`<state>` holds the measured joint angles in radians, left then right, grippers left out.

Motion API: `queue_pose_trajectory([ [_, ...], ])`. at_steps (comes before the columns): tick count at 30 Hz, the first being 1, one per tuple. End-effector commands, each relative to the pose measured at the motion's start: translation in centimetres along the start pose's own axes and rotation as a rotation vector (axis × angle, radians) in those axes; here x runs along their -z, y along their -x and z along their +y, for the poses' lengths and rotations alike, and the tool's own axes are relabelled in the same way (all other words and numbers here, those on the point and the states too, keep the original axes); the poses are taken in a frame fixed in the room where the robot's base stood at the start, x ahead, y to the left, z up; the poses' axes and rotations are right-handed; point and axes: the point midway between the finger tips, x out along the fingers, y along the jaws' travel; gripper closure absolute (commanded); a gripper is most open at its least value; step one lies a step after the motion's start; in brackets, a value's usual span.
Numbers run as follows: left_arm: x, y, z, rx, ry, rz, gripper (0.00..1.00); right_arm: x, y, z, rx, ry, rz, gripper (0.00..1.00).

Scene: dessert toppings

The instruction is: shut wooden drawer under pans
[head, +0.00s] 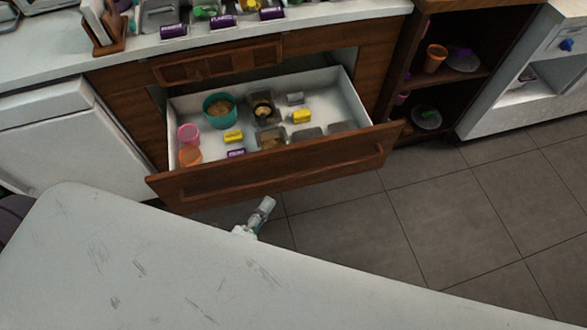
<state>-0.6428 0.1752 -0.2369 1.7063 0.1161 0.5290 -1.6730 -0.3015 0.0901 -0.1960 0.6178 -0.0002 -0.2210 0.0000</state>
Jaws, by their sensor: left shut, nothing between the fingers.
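The wooden drawer (285,172) is pulled well out of the brown cabinet. Its white inside holds a teal pot (219,108), pink and orange cups, several small yellow and purple packs, and grey trays. My left gripper (266,204) is shut and empty. It shows just in front of and below the drawer's front in the picture, near the drawer's handle bar (330,168); a gap seems to lie between them. The rest of the left arm is hidden behind the pale surface in the foreground. My right gripper is out of view.
A scratched white surface (150,265) fills the front. Open shelves (455,80) stand at the right. The grey tiled floor (430,215) is clear.

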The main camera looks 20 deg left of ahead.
Motion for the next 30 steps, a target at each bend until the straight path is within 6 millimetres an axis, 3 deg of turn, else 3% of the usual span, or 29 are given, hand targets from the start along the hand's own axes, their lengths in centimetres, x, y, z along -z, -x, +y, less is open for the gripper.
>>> queue_pose_trajectory([
  [8,-0.1,-4.2,-0.4,0.008,-0.006,0.000,1.00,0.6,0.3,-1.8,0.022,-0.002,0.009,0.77],
  [17,-0.2,-10.5,-0.3,0.005,-0.005,0.001,1.00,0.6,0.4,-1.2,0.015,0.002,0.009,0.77],
  [22,-2.0,-12.0,-0.2,0.003,-0.006,0.001,1.00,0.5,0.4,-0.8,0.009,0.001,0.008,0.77],
  [30,-2.9,-12.7,-0.2,0.001,-0.003,0.000,1.00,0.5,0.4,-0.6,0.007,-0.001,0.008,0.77],
])
